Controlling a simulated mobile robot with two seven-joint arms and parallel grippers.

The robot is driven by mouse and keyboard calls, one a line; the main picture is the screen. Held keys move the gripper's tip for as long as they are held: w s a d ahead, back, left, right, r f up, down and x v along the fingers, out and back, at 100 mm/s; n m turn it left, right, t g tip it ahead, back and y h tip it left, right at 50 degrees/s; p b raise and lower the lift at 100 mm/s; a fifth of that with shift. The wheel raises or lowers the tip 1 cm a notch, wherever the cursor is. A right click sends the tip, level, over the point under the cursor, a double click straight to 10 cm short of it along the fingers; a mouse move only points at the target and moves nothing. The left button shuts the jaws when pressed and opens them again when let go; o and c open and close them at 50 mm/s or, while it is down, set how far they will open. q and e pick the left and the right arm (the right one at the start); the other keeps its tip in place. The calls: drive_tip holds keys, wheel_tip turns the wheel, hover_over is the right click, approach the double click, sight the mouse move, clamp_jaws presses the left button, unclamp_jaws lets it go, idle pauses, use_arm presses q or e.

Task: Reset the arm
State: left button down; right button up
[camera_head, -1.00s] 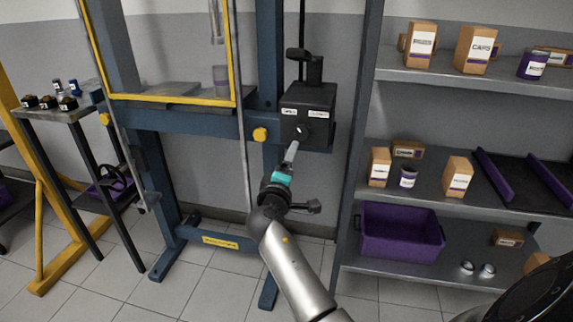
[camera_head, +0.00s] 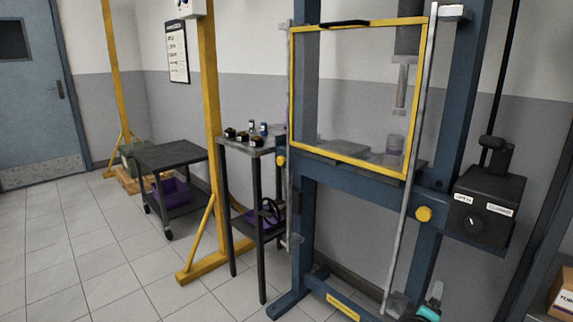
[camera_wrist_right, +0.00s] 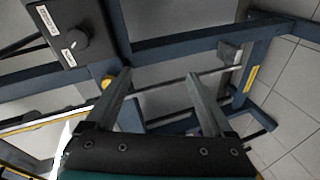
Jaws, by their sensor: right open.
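My right gripper (camera_wrist_right: 158,90) shows in the right wrist view with its two fingers spread apart and nothing between them. It is in front of the blue press frame (camera_wrist_right: 185,42), below the black control box (camera_wrist_right: 68,25) with its round knob. In the head view only a small teal and dark part of my right arm shows at the bottom edge, below the control box (camera_head: 485,205); its fingers are not clear there. My left gripper is in neither view.
The blue press (camera_head: 350,180) has a yellow-framed guard (camera_head: 350,155). To its left stand a small table (camera_head: 255,147) with several small parts, a yellow post (camera_head: 209,100) and a dark cart (camera_head: 170,153). Tiled floor (camera_head: 90,260) is clear at the left.

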drive_tip(key=s+a+f+g+y, duration=0.2)
drive_tip(key=s+a+f+y, duration=0.15)
drive_tip(key=s+f, duration=0.8)
drive_tip(key=s+a+f+g+y, duration=0.3)
drive_tip(key=s+a+f, duration=0.25)
drive_tip(key=f, duration=1.05)
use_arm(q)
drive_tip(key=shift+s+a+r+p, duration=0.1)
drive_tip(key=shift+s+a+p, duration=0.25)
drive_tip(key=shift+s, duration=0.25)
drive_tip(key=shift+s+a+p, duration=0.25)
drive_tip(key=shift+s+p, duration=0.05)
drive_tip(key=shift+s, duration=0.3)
use_arm(e)
drive_tip(key=s+a+f+m+g+y, duration=0.1)
drive_tip(key=s+f, duration=0.4)
drive_tip(key=s, duration=0.8)
drive_tip(key=s+a+f+m+g+y, duration=0.1)
drive_tip(key=s+f+m+g, duration=0.2)
drive_tip(key=s, duration=1)
wheel_tip(320, 180, down, 2)
drive_tip(key=shift+s+f+m, duration=0.1)
drive_tip(key=shift+s+m, duration=0.05)
drive_tip(key=shift+m, duration=0.45)
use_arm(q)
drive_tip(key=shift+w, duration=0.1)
